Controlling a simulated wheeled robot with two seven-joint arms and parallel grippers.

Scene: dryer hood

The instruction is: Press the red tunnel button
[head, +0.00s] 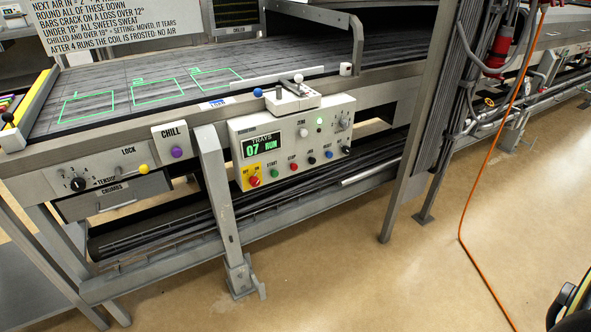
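A pale control box (237,132) hangs on the front rail of the conveyor, with a green display reading "TRAYS 07 RUN". A large red button (255,181) sits on a yellow plate at its lower left. A smaller red button (293,167), labelled STOP, is in the row to the right, between a green START button (275,174) and a black button (311,161). I see no label naming the tunnel on either red button. Neither of my grippers is in view.
A purple CHILL button (177,152) and a yellow-knobbed lever (143,169) are left of the box. A grey post (216,200) stands just left of it. An orange cable (484,180) crosses the floor at right. A black and yellow object (577,305) is cut off bottom right.

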